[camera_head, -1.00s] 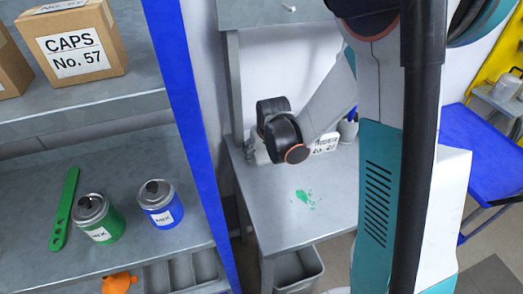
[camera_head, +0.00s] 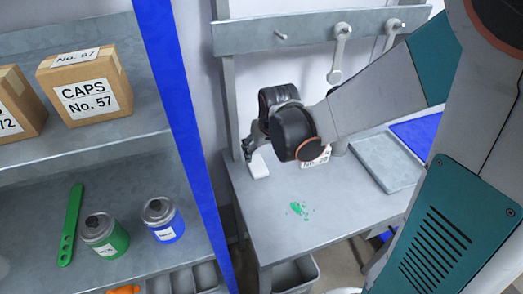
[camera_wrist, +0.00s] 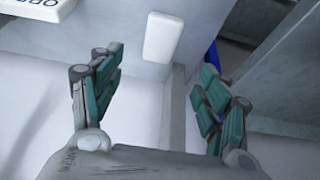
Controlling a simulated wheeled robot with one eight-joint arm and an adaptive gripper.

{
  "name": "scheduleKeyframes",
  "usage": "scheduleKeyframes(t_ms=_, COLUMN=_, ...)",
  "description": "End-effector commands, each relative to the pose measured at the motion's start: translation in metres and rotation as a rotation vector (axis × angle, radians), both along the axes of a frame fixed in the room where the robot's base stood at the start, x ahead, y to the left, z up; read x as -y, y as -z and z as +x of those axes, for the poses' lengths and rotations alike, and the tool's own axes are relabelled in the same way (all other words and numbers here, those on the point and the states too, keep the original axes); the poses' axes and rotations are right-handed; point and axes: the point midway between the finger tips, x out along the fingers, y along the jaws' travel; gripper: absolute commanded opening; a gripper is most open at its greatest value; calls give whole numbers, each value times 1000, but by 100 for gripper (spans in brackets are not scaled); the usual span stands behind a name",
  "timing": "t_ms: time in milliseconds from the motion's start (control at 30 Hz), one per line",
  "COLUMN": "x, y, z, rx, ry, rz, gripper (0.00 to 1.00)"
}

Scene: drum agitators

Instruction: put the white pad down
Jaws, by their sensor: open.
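The white pad (camera_head: 258,166) lies on the grey table at its back left corner, near the wall. In the wrist view the pad (camera_wrist: 163,37) rests flat on the grey surface, beyond my fingertips and roughly midway between them. My gripper (camera_wrist: 163,75) is open, with its two teal-padded fingers spread wide and nothing between them. In the head view my gripper (camera_head: 252,148) is just above the pad, partly hidden by my own black wrist.
A green smear (camera_head: 299,209) marks the grey table (camera_head: 330,217). A lettered white sign (camera_head: 316,160) stands behind my wrist, and a grey tray (camera_head: 385,160) is at right. A blue shelf post (camera_head: 182,120) rises close on the left. A bin (camera_head: 295,274) is below.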

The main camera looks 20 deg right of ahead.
Motion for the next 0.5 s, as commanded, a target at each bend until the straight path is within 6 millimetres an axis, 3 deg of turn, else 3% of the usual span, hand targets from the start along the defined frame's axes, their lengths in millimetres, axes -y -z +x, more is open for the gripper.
scheduleKeyframes(t_ms=267, x=0, y=-26, z=-17, rx=22, ry=0, rz=0, gripper=69)
scheduleKeyframes(t_ms=500, x=-1, y=-70, z=-55, rx=73, ry=0, rz=0, gripper=69)
